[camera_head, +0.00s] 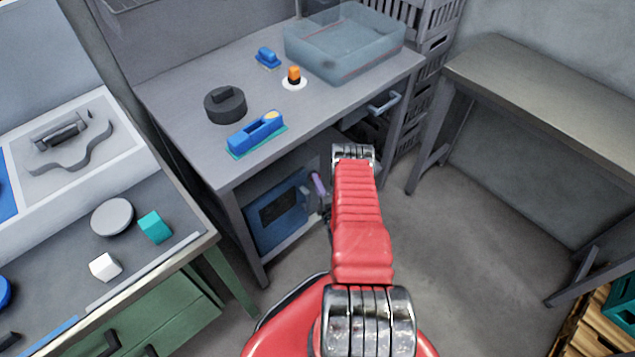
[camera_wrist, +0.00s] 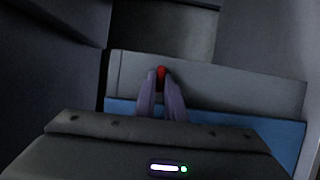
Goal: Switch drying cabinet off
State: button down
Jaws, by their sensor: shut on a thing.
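The drying cabinet, a blue box (camera_head: 262,228) with a dark window, stands on the shelf under the grey workbench. In the wrist view its blue and grey panels (camera_wrist: 215,85) lie in front of my gripper (camera_wrist: 161,80). The two purple fingers are shut on a small red switch knob (camera_wrist: 162,71), whose top shows between the fingertips. In the head view my gripper (camera_head: 318,184) is at the cabinet's right side, mostly hidden by my red arm. The knob is hidden in that view, and its setting cannot be read.
A bench leg (camera_head: 245,240) stands left of the cabinet.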

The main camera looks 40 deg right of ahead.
jog(key=shift+a+f, duration=0.2)
jog(key=shift+a, duration=0.05)
jog(key=c, duration=2.1)
grip_release()
jog(key=shift+o, duration=1.4)
jog(key=shift+d+r, duration=0.1)
jog(key=shift+d, duration=0.05)
jog(key=v, duration=1.4)
jog(key=shift+w, duration=0.1)
